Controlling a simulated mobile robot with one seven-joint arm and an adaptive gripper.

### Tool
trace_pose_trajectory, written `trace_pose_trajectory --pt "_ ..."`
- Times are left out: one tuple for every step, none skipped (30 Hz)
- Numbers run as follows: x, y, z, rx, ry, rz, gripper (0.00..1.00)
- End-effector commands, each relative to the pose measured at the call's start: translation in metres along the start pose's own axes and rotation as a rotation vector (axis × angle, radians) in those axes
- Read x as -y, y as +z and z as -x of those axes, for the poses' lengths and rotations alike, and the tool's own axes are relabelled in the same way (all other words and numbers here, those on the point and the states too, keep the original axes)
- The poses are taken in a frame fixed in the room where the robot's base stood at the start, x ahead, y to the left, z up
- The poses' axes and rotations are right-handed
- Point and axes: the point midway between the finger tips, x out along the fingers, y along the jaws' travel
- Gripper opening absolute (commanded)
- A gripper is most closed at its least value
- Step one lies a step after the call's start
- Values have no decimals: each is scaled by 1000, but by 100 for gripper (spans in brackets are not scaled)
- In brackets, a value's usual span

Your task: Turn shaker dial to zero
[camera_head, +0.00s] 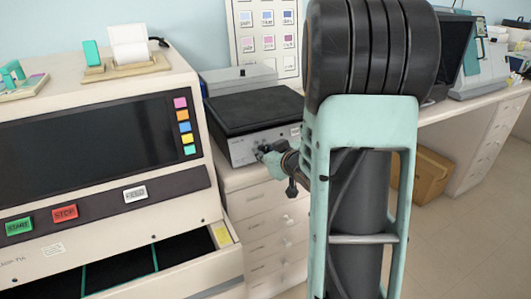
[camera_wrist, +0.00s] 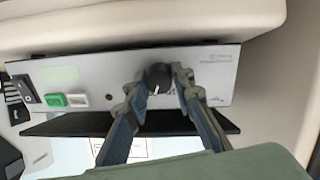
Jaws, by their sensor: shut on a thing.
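The shaker (camera_head: 250,122) stands on the counter in the head view, with a black flat platform on top and a grey front panel. Its front panel (camera_wrist: 210,75) fills the middle of the wrist view, upside down. The black dial (camera_wrist: 158,78) carries a white pointer mark and sits between my gripper's (camera_wrist: 158,80) two fingertips, which are shut on it. The scale marks around the dial are too small to read. In the head view my gripper (camera_head: 272,160) is at the panel's front, and the dial is hidden behind it.
A large cream machine (camera_head: 100,80) with a dark screen and an open drawer (camera_head: 190,270) stands close on the left. White drawers (camera_head: 275,225) lie below the shaker. In the wrist view a green button (camera_wrist: 55,100) and a black switch (camera_wrist: 25,90) sit left of the dial.

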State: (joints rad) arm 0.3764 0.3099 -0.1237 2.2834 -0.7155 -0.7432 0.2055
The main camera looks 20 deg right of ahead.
Motion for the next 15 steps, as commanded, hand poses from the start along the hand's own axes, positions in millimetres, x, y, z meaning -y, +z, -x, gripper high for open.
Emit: trace_pose_trajectory --pt "1 2 -1 -2 0 19 0" --pt "1 2 -1 -3 0 32 0" --pt "1 2 -1 -5 0 54 0" --pt "1 2 -1 -6 0 71 0" --pt "1 3 -2 -7 1 90 0" --pt "1 3 -2 -8 1 118 0" --pt "1 3 -2 -9 1 142 0" --pt "1 3 -2 -10 2 166 0" --pt "1 4 -2 -12 2 200 0" --pt "1 4 -2 -13 3 226 0" --pt "1 4 -2 -14 4 253 0" --pt "1 4 -2 -16 4 292 0" --pt "1 4 -2 -17 5 321 0" --pt "1 4 -2 -17 6 348 0" --pt "1 4 -2 -19 6 387 0"
